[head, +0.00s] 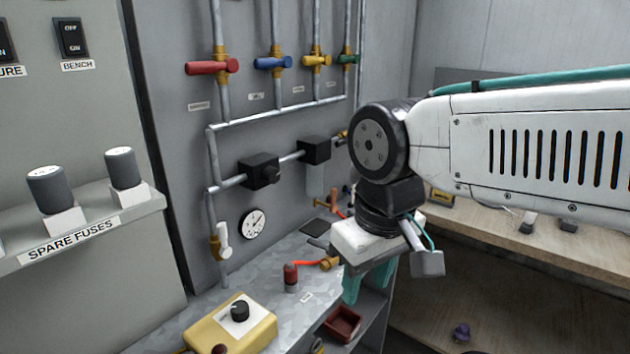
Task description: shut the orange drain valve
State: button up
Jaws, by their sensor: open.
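A small orange-brown handle (333,201) stands on the wall pipework low at the right, left of my gripper's white body. It looks like the orange drain valve, but it is small and partly crowded by fittings, so I cannot tell its position. My gripper (366,286) points down with its teal fingers apart and empty. It is in front of the bench's right end, nearer to me than the orange-brown handle, and does not touch it. My arm hides part of the wall behind it.
Red (212,67), blue (273,63), yellow (317,61) and green (348,59) valve handles sit in a row above. A white-handled valve (222,240) and gauge (253,224) are lower.

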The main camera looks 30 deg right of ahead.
aim_at(333, 207)
jog(key=k, duration=0.65)
jog(key=z, duration=0.65)
jog(key=i, duration=1.1)
jog(key=u, duration=0.2)
